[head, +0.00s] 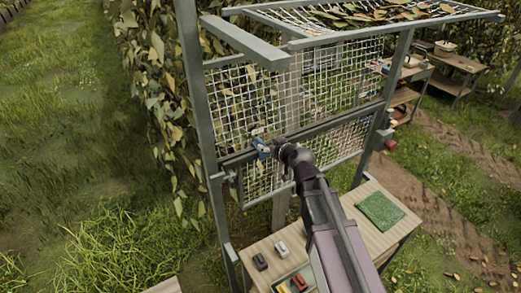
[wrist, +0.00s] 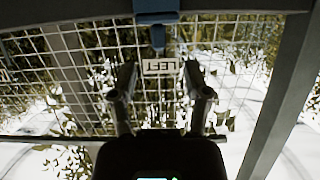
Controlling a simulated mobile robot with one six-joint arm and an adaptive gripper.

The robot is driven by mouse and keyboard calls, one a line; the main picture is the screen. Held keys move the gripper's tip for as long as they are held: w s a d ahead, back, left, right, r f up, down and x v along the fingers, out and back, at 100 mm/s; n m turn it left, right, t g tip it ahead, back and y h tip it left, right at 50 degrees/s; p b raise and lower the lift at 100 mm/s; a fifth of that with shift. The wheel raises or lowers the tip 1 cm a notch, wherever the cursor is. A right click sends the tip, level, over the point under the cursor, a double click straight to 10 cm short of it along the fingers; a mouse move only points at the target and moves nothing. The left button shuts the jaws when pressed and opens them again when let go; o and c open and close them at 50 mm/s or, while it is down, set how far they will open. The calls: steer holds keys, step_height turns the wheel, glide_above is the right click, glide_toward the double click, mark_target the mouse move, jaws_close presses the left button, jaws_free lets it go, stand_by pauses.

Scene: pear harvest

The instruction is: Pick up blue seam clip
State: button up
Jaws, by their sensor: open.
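The blue seam clip (head: 261,148) sits on the dark rail of the wire-mesh frame, at the left part of the panel. In the wrist view the blue clip (wrist: 157,16) shows at the top middle, with a narrower lower part hanging down. My gripper (head: 278,148) is right beside the clip in the head view. In the wrist view my gripper (wrist: 160,82) has its two fingers spread apart with nothing between them, and the clip is above the fingertips. A white tag reading LEFT (wrist: 165,67) shows upside down between the fingertips. Contact with the clip cannot be told.
A grey post (head: 200,110) stands left of the clip, and mesh (head: 240,105) lies behind it. Below is a wooden table (head: 355,200) with a green mat (head: 380,211), a black block (head: 260,262), a pale block (head: 281,248) and a tray of coloured pieces. A red piece (head: 390,144) is on the right post.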

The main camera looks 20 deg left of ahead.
mark_target(258, 141)
steer(key=shift+b+x, duration=0.4)
steer(key=shift+x, duration=1.1)
steer(key=shift+f+b+x, duration=0.2)
steer(key=shift+b+x, duration=0.9)
steer(key=shift+x, duration=1.55)
steer(key=shift+d, duration=0.1)
steer(key=c, duration=0.6)
